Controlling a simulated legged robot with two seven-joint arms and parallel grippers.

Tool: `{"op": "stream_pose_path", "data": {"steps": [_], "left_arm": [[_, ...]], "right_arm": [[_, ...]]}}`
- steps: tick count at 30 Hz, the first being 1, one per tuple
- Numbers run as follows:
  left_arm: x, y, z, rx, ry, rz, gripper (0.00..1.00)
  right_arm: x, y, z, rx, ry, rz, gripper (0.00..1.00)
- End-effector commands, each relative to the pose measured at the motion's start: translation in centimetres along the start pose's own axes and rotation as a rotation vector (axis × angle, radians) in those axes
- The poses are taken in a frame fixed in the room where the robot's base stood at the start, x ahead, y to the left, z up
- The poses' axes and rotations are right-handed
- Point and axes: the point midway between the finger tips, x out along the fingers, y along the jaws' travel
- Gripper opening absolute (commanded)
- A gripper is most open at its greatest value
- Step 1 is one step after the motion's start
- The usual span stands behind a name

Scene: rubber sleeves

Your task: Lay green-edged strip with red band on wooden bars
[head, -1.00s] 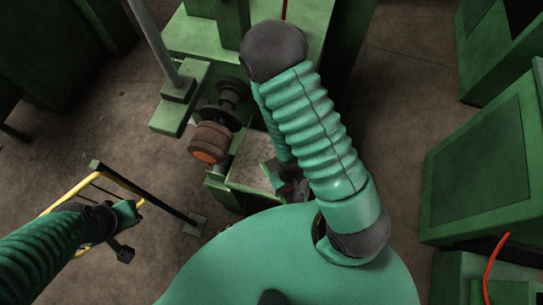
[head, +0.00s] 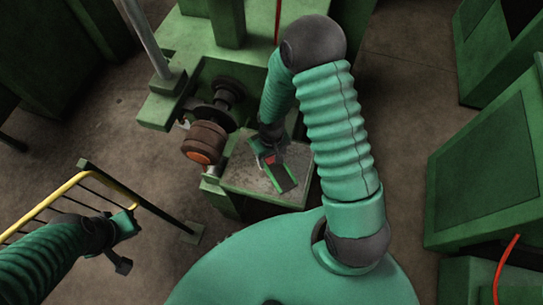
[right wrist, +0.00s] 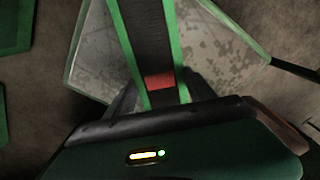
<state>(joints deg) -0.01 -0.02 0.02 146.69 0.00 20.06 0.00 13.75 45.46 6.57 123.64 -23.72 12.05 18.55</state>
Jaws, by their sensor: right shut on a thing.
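The dark strip with green edges (head: 284,178) is in my right gripper (head: 268,148), over a grey-topped green stand. In the right wrist view the strip (right wrist: 148,35) runs away from the jaws, with its red band (right wrist: 159,82) close to the fingers. The right gripper (right wrist: 160,98) is shut on the strip near that band. I cannot tell whether the strip touches the surface below. My left gripper (head: 126,240) is at the lower left, beside a rack with a yellow rail; its jaw opening is unclear. I cannot make out any bars that are clearly wooden.
The grey-topped stand (head: 236,178) adjoins a green machine with a brown roller (head: 204,143). The yellow-railed rack (head: 60,190) with thin dark bars is at the left. Green cabinets (head: 485,165) line the right. Bare floor (head: 405,120) lies between.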

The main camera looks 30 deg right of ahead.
Motion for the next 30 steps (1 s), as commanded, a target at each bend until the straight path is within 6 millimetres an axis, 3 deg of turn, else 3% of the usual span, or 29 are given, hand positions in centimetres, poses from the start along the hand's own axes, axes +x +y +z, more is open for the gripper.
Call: {"op": "stream_pose_path", "data": {"steps": [8, 9, 13, 23, 26, 30], "left_arm": [[-0.3, 0.0, -0.1, -0.001, 0.000, 0.000, 0.00], [-0.3, 0.0, -0.1, -0.001, 0.000, 0.000, 0.00], [-0.3, 0.0, -0.1, -0.001, 0.000, 0.000, 0.00], [-0.3, 0.0, -0.1, 0.000, 0.000, 0.000, 0.00], [0.0, 0.0, 0.0, 0.000, 0.000, 0.000, 0.00], [0.6, 0.0, 0.1, 0.000, 0.000, 0.000, 0.00]], "right_arm": [[1.1, -0.2, 0.0, -0.002, 0.004, 0.000, 0.21], [1.1, -0.1, 0.0, -0.001, 0.004, -0.001, 0.67], [1.1, 0.0, 0.1, -0.001, 0.003, -0.001, 0.84], [0.9, 0.0, 0.0, 0.000, 0.004, -0.001, 0.85], [-0.2, 0.0, -0.1, 0.001, 0.006, -0.001, 0.85], [-3.4, 0.0, -0.1, 0.002, 0.011, 0.000, 0.85]]}}
